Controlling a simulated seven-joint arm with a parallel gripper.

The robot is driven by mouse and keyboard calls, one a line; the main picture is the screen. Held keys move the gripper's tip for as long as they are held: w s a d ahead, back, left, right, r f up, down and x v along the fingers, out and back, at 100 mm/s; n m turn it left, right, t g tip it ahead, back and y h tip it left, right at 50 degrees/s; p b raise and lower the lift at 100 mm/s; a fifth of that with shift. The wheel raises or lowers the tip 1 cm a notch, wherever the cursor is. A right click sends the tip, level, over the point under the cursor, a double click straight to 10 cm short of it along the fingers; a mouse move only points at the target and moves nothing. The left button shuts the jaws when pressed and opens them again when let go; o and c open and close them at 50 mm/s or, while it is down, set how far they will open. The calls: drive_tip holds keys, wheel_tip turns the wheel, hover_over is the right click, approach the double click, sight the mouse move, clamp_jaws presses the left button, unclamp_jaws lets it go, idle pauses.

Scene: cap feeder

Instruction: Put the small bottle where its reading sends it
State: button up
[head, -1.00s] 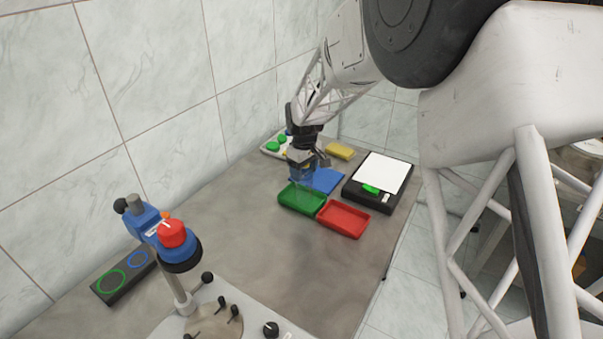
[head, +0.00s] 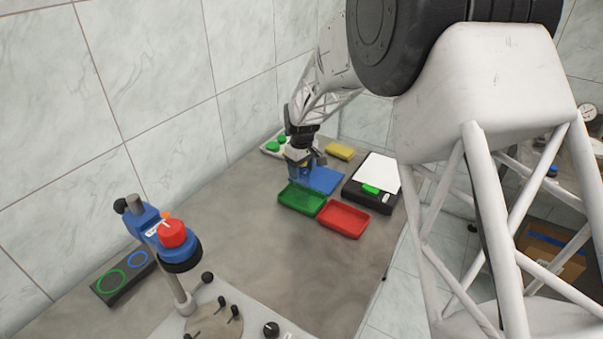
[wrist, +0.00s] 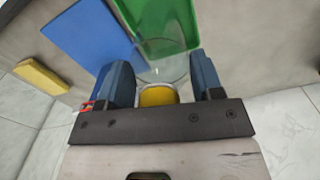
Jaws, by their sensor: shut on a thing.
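My gripper (head: 304,166) is shut on a clear small bottle with a yellow part. In the wrist view the bottle (wrist: 160,68) sits between the blue fingers, its see-through body overlapping the green tray's edge; the yellow part is nearest the palm. In the head view the bottle is hard to make out. The gripper is at the far end of the table, behind the green tray (head: 299,207) and by the blue mat (head: 328,181). The red tray (head: 343,232) is right of the green one. A black scale (head: 375,203) with a white plate and lit green display stands behind the red tray.
A yellow block (head: 340,151) lies behind the blue mat. A white holder (head: 266,150) with green caps is by the wall. A capping stand (head: 172,240) with a red top and a black pad (head: 124,276) with green and blue rings are front left. The middle table is clear.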

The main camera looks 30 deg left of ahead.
drive_tip(key=shift+f, duration=1.1)
drive_tip(key=o, duration=1.5)
wheel_tip(320, 180, up, 12)
drive_tip(key=shift+r, duration=0.15)
